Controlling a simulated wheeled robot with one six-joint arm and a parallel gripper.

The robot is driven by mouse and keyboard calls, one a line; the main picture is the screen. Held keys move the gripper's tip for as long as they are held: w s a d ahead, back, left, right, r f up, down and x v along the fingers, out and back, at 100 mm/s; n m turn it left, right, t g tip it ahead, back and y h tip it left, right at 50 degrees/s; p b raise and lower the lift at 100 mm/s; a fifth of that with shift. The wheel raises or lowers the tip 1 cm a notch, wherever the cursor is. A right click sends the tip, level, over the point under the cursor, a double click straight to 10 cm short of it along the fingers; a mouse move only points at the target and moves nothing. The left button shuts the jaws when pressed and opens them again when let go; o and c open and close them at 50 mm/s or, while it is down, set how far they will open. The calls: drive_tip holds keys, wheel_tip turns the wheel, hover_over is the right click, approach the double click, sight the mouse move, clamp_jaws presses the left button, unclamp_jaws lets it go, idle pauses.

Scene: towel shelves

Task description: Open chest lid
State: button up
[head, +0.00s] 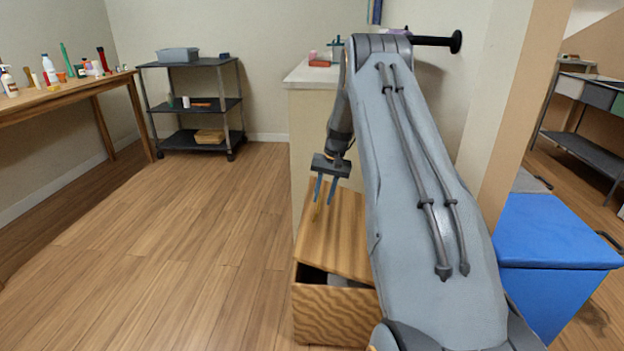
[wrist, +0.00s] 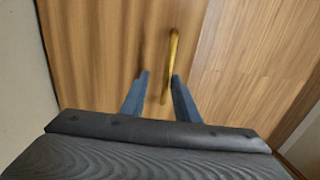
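The wooden chest (head: 331,312) stands on the floor low in the middle of the head view, partly hidden by my arm. Its striped lid (head: 345,236) is ajar, with a dark gap and something grey showing below its near edge. A yellow handle (wrist: 173,52) is on the lid in the wrist view and shows small in the head view (head: 316,211). My gripper (head: 324,202) is over the lid's left edge, fingers pointing down. In the wrist view its fingers (wrist: 159,76) are apart, with the handle between them, closer to the right finger.
A light counter block (head: 308,130) stands behind the chest. A blue bin (head: 555,235) is at the right beyond my arm. A black shelf cart (head: 190,105) and a wooden table with bottles (head: 60,95) are at the left. The floor (head: 180,230) left of the chest is clear.

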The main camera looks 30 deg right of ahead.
sight(312, 208)
drive_tip(key=w+a+f+b, duration=0.1)
drive_tip(key=f, duration=0.2)
drive_tip(key=a+f+b, duration=0.1)
drive_tip(key=f+b, duration=0.1)
drive_tip(key=w+a+f+b, duration=0.1)
drive_tip(key=f, duration=0.2)
drive_tip(key=shift+w+a+f+b, duration=0.3)
drive_tip(key=shift+a+b, duration=0.05)
drive_tip(key=shift+a, duration=0.05)
drive_tip(key=r+p, duration=0.1)
drive_tip(key=r, duration=0.2)
drive_tip(key=s+r, duration=0.1)
drive_tip(key=r, duration=0.2)
drive_tip(key=r+p, duration=0.1)
drive_tip(key=r, duration=0.2)
drive_tip(key=shift+s+d+p, duration=0.15)
drive_tip(key=shift+d+p, duration=0.15)
drive_tip(key=shift+d, duration=0.05)
drive_tip(key=s+a+r+n+p, duration=0.1)
drive_tip(key=s+a+r+p, duration=0.5)
drive_tip(key=r, duration=0.4)
drive_tip(key=s+a+r+n+h+p, duration=0.1)
drive_tip(key=s+a+r+n+p, duration=0.1)
drive_tip(key=s+a+r+p, duration=0.4)
drive_tip(key=shift+s+a+r+g+p, duration=0.35)
drive_tip(key=shift+s+a+r, duration=1.35)
drive_tip(key=shift+s+r, duration=0.75)
drive_tip(key=shift+s+f, duration=0.25)
